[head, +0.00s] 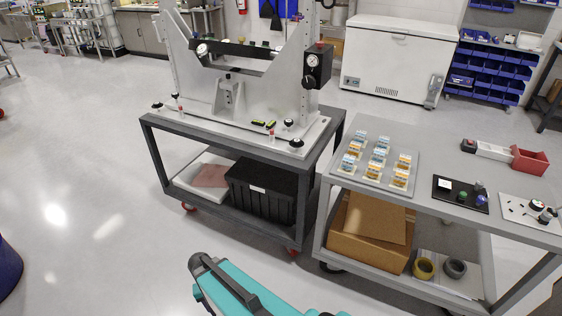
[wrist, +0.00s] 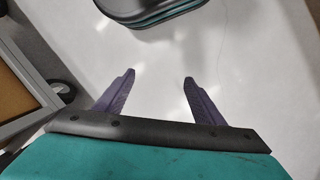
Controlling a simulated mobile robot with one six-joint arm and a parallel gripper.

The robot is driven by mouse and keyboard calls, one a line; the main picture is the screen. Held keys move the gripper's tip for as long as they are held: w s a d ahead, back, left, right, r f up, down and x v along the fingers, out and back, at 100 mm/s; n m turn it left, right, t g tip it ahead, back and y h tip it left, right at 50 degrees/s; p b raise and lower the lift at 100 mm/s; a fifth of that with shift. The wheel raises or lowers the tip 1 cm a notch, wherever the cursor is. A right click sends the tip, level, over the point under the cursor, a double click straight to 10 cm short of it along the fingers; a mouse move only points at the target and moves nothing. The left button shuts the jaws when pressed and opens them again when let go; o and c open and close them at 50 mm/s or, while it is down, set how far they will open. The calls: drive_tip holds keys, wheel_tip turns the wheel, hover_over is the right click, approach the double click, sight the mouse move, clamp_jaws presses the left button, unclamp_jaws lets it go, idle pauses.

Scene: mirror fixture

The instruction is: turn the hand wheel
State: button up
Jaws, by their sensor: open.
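The mirror fixture (head: 285,95) stands on a grey cart at the upper middle of the head view. A black box with a round dial (head: 313,62) is on its right upright, and another round dial (head: 202,49) is at its left. Small black knobs sit on its base plate, one of them at the front right corner (head: 296,143). I cannot tell which round part is the hand wheel. My gripper (wrist: 158,79) shows in the wrist view with its two purple fingers apart and nothing between them, over bare floor. Its fingers do not show in the head view.
The fixture's cart (head: 220,146) holds a black crate (head: 262,190) below. A second cart (head: 440,212) to the right carries a tray of small parts (head: 398,150) and a red bin (head: 530,161). The floor (head: 90,200) at left is clear. A white chest freezer (head: 390,65) stands behind.

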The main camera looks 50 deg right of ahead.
drive_tip(key=s+a+r+n+g+p, duration=0.1)
drive_tip(key=s+a+n+p, duration=0.2)
drive_tip(key=s, duration=0.5)
drive_tip(key=s+a+r+n+g+p, duration=0.1)
drive_tip(key=s+a+n+g+p, duration=0.1)
drive_tip(key=s, duration=0.6)
drive_tip(key=shift+s+a+r+n+y+p, duration=0.2)
drive_tip(key=shift+a+r+n+y+p, duration=0.15)
drive_tip(key=shift+a+p, duration=0.45)
drive_tip(key=shift+d, duration=0.1)
